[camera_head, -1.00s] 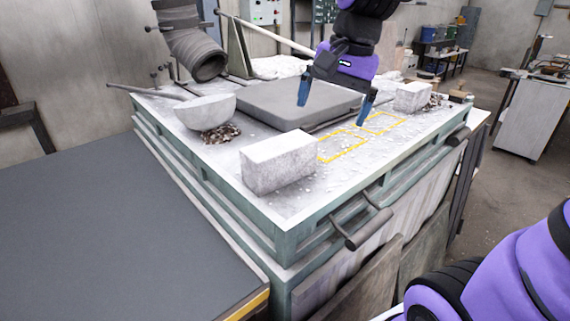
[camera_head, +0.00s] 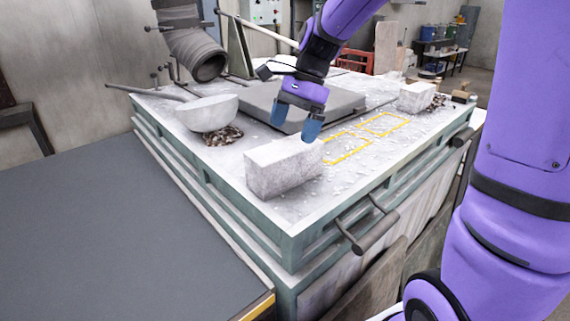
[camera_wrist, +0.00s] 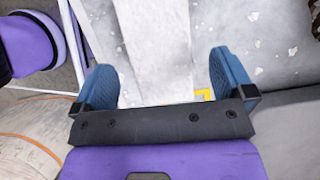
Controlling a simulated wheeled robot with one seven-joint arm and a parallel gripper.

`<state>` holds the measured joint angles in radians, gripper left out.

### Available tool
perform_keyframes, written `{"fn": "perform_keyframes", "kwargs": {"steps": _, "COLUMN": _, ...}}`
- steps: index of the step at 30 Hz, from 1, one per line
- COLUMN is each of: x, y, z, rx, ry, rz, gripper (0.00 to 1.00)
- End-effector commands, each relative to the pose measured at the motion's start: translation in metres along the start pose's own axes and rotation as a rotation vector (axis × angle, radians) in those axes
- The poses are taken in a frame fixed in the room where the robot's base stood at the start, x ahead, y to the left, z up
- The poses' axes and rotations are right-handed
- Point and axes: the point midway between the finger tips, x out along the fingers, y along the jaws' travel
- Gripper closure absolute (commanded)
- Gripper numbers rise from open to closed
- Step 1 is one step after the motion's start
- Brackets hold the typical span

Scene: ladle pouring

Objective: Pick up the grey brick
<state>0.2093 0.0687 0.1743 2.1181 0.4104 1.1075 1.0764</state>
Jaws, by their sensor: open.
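The grey brick (camera_head: 284,166) is a pale, speckled block lying near the front edge of the workbench top. In the wrist view the brick (camera_wrist: 153,45) runs upward from between my fingers, with a gap on each side. My gripper (camera_head: 295,126) has blue fingers and is open above the bench, just behind and above the brick's right part in the head view. In the wrist view my gripper (camera_wrist: 163,85) is open and empty, its fingers apart from the brick. A second pale block (camera_head: 416,97) sits at the bench's far right.
A ladle bowl (camera_head: 207,113) with a long handle rests at the bench's left. A dark flat slab (camera_head: 262,103) lies behind my gripper. Yellow outlined rectangles (camera_head: 347,148) mark bare bench to the brick's right. A dark table (camera_head: 110,220) stands at the left.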

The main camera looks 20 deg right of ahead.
Motion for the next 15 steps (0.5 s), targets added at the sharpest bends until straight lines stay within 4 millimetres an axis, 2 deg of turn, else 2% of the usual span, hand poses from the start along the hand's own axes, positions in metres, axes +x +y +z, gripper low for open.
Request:
{"fn": "perform_keyframes", "kwargs": {"steps": 8, "x": 0.02, "y": 0.001, "z": 0.0, "rx": -0.001, "ry": 0.0, "rz": 0.0, "gripper": 0.0}}
{"fn": "perform_keyframes", "kwargs": {"steps": 15, "x": 0.053, "y": 0.002, "z": 0.0, "rx": -0.002, "ry": 0.0, "rz": 0.001, "gripper": 0.0}}
